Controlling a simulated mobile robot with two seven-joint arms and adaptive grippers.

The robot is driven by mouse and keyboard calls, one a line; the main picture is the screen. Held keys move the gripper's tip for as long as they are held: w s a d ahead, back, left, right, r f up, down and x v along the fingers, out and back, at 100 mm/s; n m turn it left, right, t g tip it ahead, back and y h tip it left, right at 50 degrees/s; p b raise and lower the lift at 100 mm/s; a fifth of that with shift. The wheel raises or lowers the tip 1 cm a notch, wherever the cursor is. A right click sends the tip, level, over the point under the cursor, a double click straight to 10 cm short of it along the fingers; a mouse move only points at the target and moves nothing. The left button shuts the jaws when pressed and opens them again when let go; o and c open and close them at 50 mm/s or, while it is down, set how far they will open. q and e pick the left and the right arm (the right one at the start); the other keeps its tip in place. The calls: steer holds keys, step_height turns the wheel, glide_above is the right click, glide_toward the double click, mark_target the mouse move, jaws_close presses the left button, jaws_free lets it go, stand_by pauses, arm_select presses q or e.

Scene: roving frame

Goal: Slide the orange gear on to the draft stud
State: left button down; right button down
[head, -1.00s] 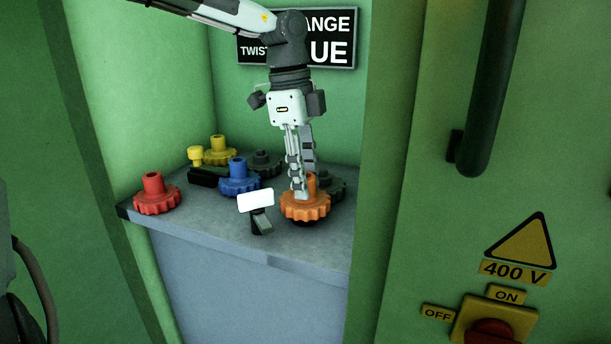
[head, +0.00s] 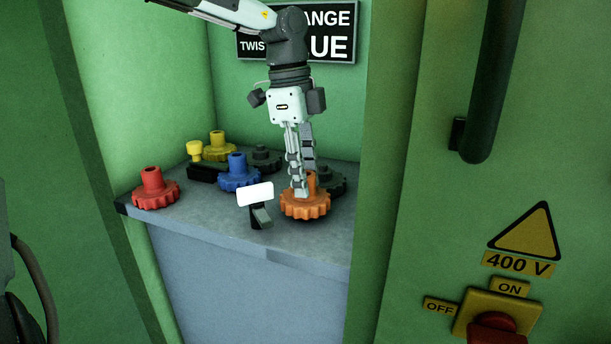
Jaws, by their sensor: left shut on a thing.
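The orange gear (head: 305,207) is at the right front of the grey shelf, with its toothed rim low over or on the surface; I cannot tell whether it touches. My left gripper (head: 303,186) comes down from above and is shut on the gear's raised hub. The fingers hide part of the hub. I cannot make out the draft stud in this view. My right gripper is not in view.
The shelf (head: 200,226) also holds red (head: 155,190), blue (head: 239,174) and yellow (head: 218,148) gears, and dark grey gears (head: 330,180) behind the orange one. A small stand with a blank white plate (head: 255,195) is just left of it. Green walls enclose the shelf.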

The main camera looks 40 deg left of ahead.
arm_select(q)
steer(key=shift+f, duration=0.15)
steer(key=shift+f+b, duration=0.4)
steer(key=shift+b, duration=0.15)
steer(key=c, duration=1)
jaws_free()
steer(key=shift+c, duration=0.2)
steer(key=o, duration=0.6)
steer(key=shift+r, duration=0.1)
